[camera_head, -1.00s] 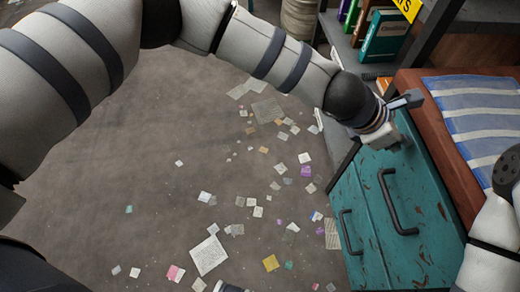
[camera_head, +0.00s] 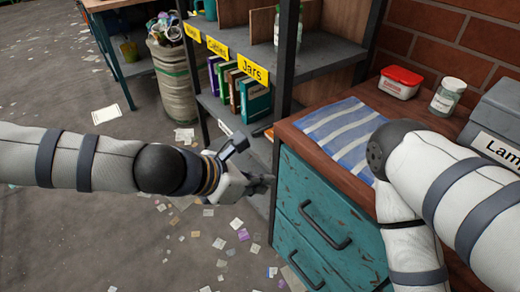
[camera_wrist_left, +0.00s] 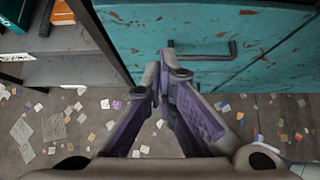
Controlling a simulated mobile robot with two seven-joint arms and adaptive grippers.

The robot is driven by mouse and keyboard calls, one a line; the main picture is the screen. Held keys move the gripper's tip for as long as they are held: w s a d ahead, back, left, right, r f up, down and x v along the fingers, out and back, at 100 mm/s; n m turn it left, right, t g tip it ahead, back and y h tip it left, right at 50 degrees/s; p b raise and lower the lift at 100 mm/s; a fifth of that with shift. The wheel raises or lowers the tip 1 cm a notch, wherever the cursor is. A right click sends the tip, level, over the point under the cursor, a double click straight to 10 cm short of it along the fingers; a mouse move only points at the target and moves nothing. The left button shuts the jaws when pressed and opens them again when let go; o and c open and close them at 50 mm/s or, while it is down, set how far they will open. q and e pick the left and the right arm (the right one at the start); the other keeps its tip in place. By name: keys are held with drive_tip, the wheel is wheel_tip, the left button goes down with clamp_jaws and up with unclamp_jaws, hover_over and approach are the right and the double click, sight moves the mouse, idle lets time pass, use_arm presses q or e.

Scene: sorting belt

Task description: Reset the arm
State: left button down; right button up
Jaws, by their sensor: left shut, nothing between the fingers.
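My left arm comes in from the left in the head view, and its gripper (camera_head: 262,183) hangs in the air in front of the left side of the teal drawer cabinet (camera_head: 300,235). In the left wrist view the two purple-grey fingers (camera_wrist_left: 160,85) meet at their tips with nothing between them. Behind them are the teal drawer front and a dark handle (camera_wrist_left: 205,52). My right arm comes in at the right over the wooden cabinet top; its gripper is out of view.
A striped cloth (camera_head: 345,132) lies on the cabinet top, with a red-lidded container (camera_head: 399,82) and a jar (camera_head: 447,97) behind it. A shelf (camera_head: 325,62) with books (camera_head: 254,100) stands left of the cabinet. Paper scraps litter the floor, and a sack (camera_head: 172,75) stands farther back.

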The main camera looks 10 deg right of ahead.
use_arm(q)
drive_tip(key=s+a+f+m+g+y+p, duration=0.1)
drive_tip(key=s+a+f+m, duration=0.35)
drive_tip(key=s, duration=0.25)
drive_tip(key=s+a+f+m+g+y, duration=0.2)
drive_tip(key=s+a+f+m, duration=0.1)
drive_tip(key=s+f, duration=0.35)
drive_tip(key=s+a+f+m+g+y+p, duration=0.1)
drive_tip(key=s+a+f+m, duration=0.25)
drive_tip(key=s, duration=0.35)
drive_tip(key=s+a+m+g+y+p, duration=0.1)
drive_tip(key=s+a+m+y, duration=0.3)
drive_tip(key=s+a+m, duration=0.7)
drive_tip(key=s+a+g, duration=0.1)
drive_tip(key=s+a, duration=0.5)
drive_tip(key=shift+a+f+m+g+y, duration=0.15)
drive_tip(key=shift+a+m+g+y, duration=0.15)
drive_tip(key=shift+a+m, duration=0.1)
use_arm(e)
drive_tip(key=shift+t, duration=0.8)
drive_tip(key=w+r, duration=0.4)
drive_tip(key=shift+w+r, duration=0.1)
use_arm(q)
drive_tip(key=shift+s, duration=0.1)
